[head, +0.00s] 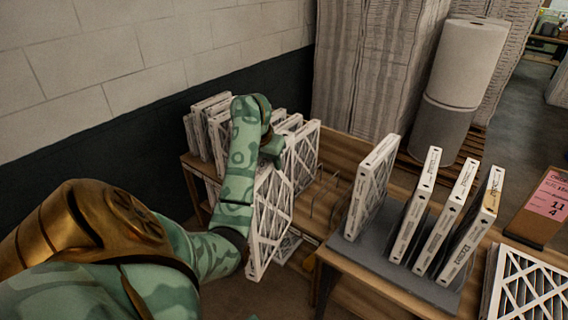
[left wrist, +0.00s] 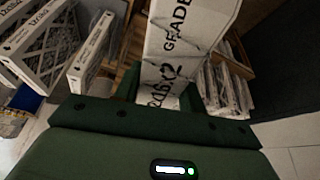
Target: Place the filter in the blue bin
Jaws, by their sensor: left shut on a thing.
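My left gripper (head: 272,152) is shut on a white-framed pleated filter (head: 268,222), which hangs upright in front of the wooden rack. In the left wrist view the held filter's white edge with black print (left wrist: 168,82) stands between the fingers (left wrist: 160,100). Its far end runs out of the top of that view. The arm hides part of the filter in the head view. I cannot make out a blue bin for certain in either view. My right gripper is not in view.
More filters (head: 305,155) stand in the wooden rack behind. Several filters stand upright on a grey mat (head: 352,256) on the table at right. A pink sign (head: 553,194) and grey rolls (head: 462,75) are farther right.

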